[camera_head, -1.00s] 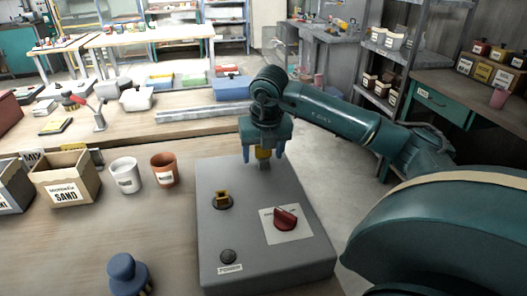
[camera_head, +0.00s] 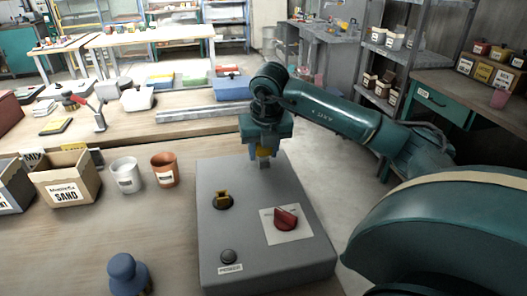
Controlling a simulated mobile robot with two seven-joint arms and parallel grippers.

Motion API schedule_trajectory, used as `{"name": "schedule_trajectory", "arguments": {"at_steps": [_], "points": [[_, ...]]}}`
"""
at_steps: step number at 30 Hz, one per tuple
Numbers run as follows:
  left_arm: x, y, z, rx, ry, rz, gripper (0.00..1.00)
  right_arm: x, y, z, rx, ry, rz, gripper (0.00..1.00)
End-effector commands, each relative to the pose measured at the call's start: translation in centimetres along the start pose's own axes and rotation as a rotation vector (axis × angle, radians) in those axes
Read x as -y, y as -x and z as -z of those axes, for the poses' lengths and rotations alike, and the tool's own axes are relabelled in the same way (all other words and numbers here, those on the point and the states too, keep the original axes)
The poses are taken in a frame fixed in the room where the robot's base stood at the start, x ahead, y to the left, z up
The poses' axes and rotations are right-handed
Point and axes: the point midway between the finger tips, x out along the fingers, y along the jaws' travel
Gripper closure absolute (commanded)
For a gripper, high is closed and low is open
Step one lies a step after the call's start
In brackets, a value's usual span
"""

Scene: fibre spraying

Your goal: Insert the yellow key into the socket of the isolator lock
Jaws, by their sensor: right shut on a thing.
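My right gripper (camera_head: 264,148) points down above the far part of a grey control box (camera_head: 248,238). It is shut on the yellow key (camera_head: 264,153), whose grey lower end (camera_head: 265,164) hangs below the fingers. From this angle I cannot tell whether the key's end touches the box top. A yellow piece (camera_head: 222,194) stands in a dark round socket (camera_head: 222,204) on the left of the box. A red rotary switch (camera_head: 286,218) sits on a white plate to the right. My left gripper is not in view.
A black button (camera_head: 228,256) with a label is at the box's near edge. A white cup (camera_head: 126,175), a brown cup (camera_head: 165,169) and a sand box (camera_head: 68,181) stand left. A blue knobbed object (camera_head: 127,273) is in front. Bare tabletop lies between.

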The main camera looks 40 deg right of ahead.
Motion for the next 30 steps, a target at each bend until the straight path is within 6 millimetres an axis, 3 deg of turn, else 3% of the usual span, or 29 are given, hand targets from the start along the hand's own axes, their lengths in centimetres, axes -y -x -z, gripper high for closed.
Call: {"name": "schedule_trajectory", "arguments": {"at_steps": [12,17,20,30], "points": [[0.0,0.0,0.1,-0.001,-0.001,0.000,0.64,-0.1,7.5,-2.1,0.004,0.000,-0.004,0.84],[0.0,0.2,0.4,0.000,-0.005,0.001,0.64,-0.7,9.1,-2.1,0.000,0.073,-0.022,0.84],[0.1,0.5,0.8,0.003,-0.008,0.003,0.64,-2.0,9.6,-1.4,-0.001,0.231,-0.065,0.84],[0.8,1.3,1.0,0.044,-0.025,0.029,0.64,-8.7,10.7,4.1,0.000,1.067,-0.301,0.84]]}}
